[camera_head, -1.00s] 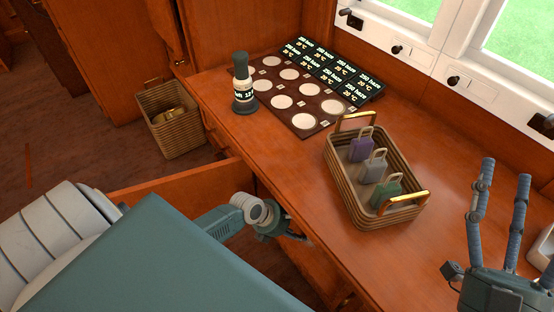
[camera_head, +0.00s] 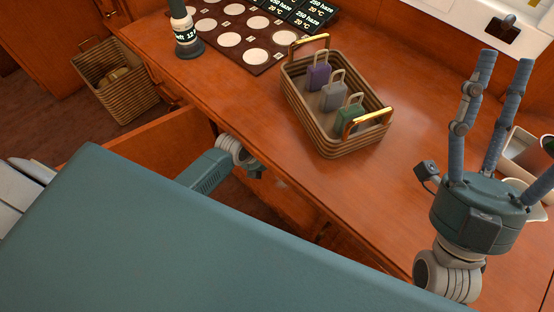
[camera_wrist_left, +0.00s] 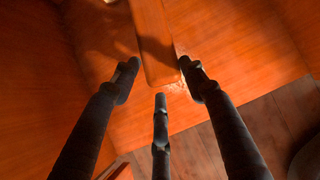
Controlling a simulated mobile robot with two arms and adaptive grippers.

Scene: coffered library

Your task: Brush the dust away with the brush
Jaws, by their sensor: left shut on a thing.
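My left arm reaches down beside the desk's front edge in the head view, where its fingers are hidden. In the left wrist view my left gripper (camera_wrist_left: 160,82) has its fingertips close around the end of a reddish wooden bar (camera_wrist_left: 155,40). I cannot tell whether this bar is the brush or part of the furniture. A small pale patch (camera_wrist_left: 178,86) shows by its end; I cannot tell if it is dust. My right gripper (camera_head: 497,58) is open and empty, fingers pointing up, at the right of the head view. No brush is clearly recognisable.
An open drawer (camera_head: 135,140) juts out left. A floor basket (camera_head: 120,95) stands beyond.

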